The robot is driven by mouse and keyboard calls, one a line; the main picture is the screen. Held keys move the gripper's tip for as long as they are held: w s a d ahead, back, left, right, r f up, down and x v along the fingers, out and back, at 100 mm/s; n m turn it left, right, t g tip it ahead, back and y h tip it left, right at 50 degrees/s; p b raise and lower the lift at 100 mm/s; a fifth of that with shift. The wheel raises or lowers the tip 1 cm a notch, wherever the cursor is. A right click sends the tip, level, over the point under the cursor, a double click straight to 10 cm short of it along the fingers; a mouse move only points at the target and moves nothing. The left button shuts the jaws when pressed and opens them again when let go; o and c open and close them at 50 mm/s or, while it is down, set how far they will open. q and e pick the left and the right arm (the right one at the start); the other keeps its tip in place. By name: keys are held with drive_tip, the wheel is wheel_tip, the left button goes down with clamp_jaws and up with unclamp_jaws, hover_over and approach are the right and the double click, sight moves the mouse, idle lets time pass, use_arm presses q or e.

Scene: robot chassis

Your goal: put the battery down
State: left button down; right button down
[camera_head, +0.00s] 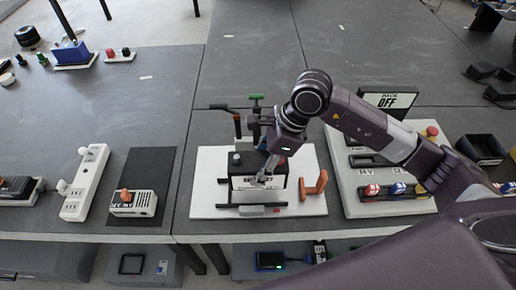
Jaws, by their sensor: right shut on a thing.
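The battery (241,182), a box with a black top and a pale front, sits over the white board (208,182) at the table's front middle. My right gripper (264,179) reaches down over it from the right and is shut on it. The arm and fingers hide part of its top and front. I cannot tell whether its underside touches the board. My left gripper is not in view.
A white power strip (84,182) and a charger-like box (133,203) lie left.

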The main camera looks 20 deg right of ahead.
drive_tip(key=shift+w+a+f+p, duration=0.1)
drive_tip(key=shift+f+p, duration=0.5)
drive_tip(key=shift+f, duration=3)
drive_tip(key=shift+f, duration=0.1)
drive_tip(key=c, duration=1.3)
unclamp_jaws()
drive_tip(key=shift+f, duration=0.2)
drive_tip(key=shift+o, duration=0.2)
drive_tip(key=shift+s, duration=0.2)
drive_tip(key=shift+r, duration=0.1)
